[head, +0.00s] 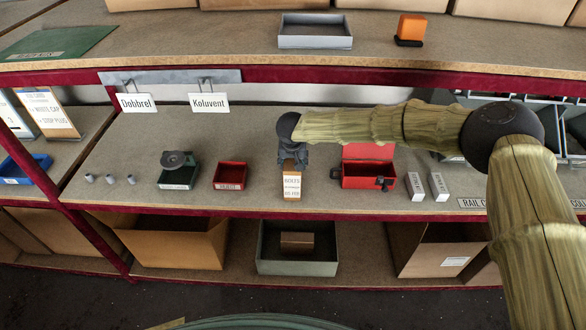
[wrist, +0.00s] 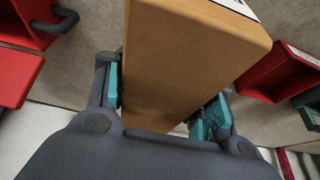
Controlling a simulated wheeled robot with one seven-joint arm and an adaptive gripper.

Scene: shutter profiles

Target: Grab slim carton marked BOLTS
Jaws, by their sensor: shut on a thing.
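The slim carton marked BOLTS (head: 292,188) stands upright near the front of the middle shelf, its white label facing front. It also shows as a plain orange-brown box in the wrist view (wrist: 185,65). My gripper (wrist: 160,105) has its teal finger pads on either side of the carton, shut on it. In the head view my gripper (head: 293,155) comes down on the carton from above and hides its top. I cannot tell whether the carton's base touches the shelf.
An open red box (head: 368,177) stands right of the carton, and a red bin (head: 230,175) stands left. A dark green bin (head: 179,177) is farther left. Two white cartons (head: 415,186) stand farther right. Signs hang from the upper shelf's edge (head: 300,75).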

